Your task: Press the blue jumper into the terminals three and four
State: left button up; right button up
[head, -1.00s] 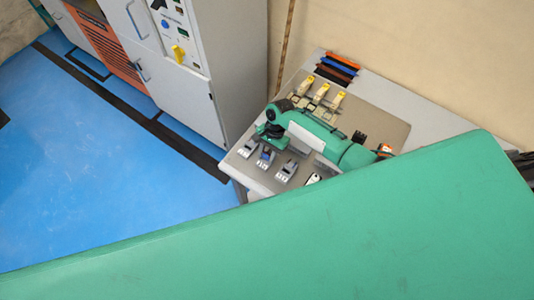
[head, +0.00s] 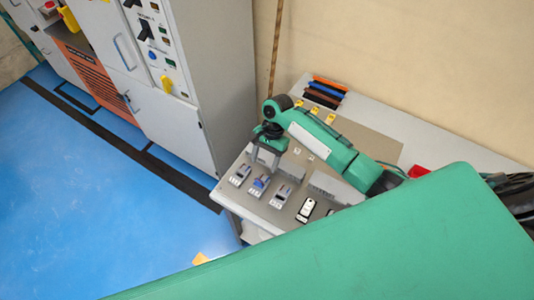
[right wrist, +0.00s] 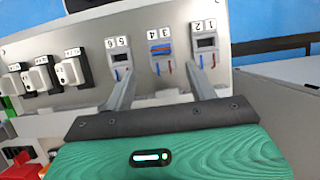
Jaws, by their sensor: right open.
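The blue jumper (right wrist: 160,48) lies at the grey terminal block (right wrist: 162,57) labelled 3 and 4; how deep it sits I cannot tell. In the head view, the jumper (head: 261,181) shows as a small blue patch on the middle-left block. My right gripper (right wrist: 164,74) is open and empty, its two fingers pointing toward the panel on either side of the 3-4 block and apart from the jumper. It also shows in the head view (head: 267,155), over the panel beside the blocks. My left gripper is out of view.
Blocks labelled 5-6 (right wrist: 118,52) and 1-2 (right wrist: 206,42) flank the 3-4 block. White-and-black units (right wrist: 70,69) stand farther left in the wrist view. Orange, blue and black bars (head: 325,92) lie at the table's back. A grey cabinet (head: 180,130) stands left of the table.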

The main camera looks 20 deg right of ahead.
jog(key=shift+b+v, duration=0.35)
jog(key=shift+v, duration=1.6)
